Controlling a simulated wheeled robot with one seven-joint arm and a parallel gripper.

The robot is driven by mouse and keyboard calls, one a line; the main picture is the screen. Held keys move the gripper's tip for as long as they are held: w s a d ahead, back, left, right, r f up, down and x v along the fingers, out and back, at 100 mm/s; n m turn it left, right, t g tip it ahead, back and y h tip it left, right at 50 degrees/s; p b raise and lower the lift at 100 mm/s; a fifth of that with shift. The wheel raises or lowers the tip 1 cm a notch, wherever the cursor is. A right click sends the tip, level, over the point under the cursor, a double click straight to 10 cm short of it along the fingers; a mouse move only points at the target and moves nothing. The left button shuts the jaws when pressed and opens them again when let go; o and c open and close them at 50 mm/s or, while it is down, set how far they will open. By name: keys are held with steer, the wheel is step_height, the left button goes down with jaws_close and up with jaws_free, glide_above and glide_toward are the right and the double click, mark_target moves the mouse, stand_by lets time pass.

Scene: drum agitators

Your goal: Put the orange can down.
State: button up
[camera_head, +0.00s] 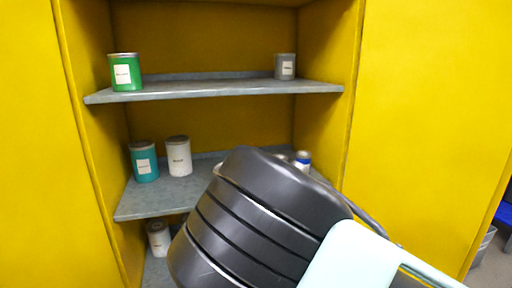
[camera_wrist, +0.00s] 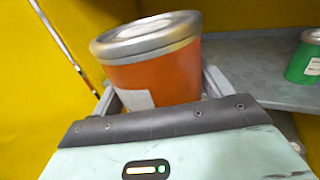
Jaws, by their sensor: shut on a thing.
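The orange can (camera_wrist: 165,72) with a grey metal lid and a white label shows in the wrist view. My gripper (camera_wrist: 160,90) is shut on it, with one finger on each side. The can looks slightly tilted in this view. Its lower part is hidden behind the gripper body. A grey shelf (camera_wrist: 246,62) lies behind the can; I cannot tell whether the can touches it. In the head view my dark arm covers the lower right of the cabinet, and the gripper and orange can are hidden.
In the head view, a green can (camera_head: 126,72) and a grey can (camera_head: 285,66) stand on the upper shelf (camera_head: 210,90). Teal (camera_head: 144,161), white (camera_head: 179,157) and blue-white (camera_head: 302,160) cans stand on the middle shelf (camera_head: 145,205). Another white can (camera_head: 158,239) stands below. The upper shelf's middle is clear.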

steer(key=s+d+f+m+t+h+b, duration=0.1)
steer(key=s+d+f+m+t+h, duration=0.2)
steer(key=d+f, duration=0.8)
steer(key=s+d+f+m+t+h, duration=0.15)
steer(key=s+d+f+h, duration=0.25)
steer(key=d+f, duration=0.65)
steer(key=s+d+f+m+h, duration=0.2)
steer(key=s+d, duration=0.4)
steer(key=d, duration=0.3)
steer(key=s+d+f+m+h+b, duration=0.1)
steer(key=s+d+f+h, duration=0.1)
steer(key=s+d, duration=0.3)
steer(key=d, duration=0.3)
steer(key=shift+s+d+f+m+h, duration=0.2)
steer(key=shift+s+d+m+h, duration=0.15)
steer(key=shift+d+h, duration=0.05)
steer(key=shift+d, duration=0.1)
